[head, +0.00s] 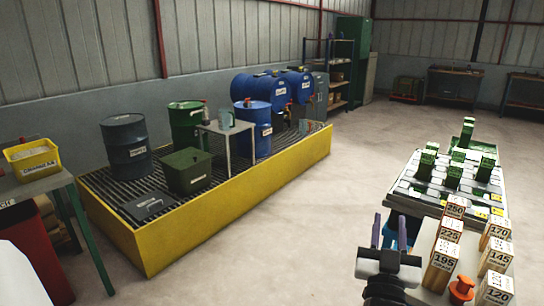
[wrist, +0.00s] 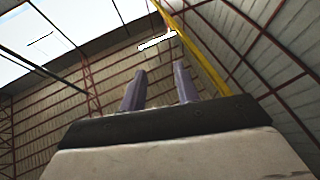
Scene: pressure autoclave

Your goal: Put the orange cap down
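The orange cap (head: 462,288) sits at the lower right of the head view, on the near end of the pale bench (head: 427,296). It stands among the numbered wooden blocks, between the 195 block (head: 441,266) and the 120 block (head: 495,290). My gripper (head: 389,231) is left of the bench and apart from the cap, with its purple fingers pointing up. In the wrist view the fingers (wrist: 159,88) are spread with nothing between them. The cap does not show in the wrist view, which looks at the roof and walls.
A yellow-edged spill platform (head: 237,200) with drums stands at the left. A yellow bin (head: 32,160) is at far left. The floor between platform and bench is clear.

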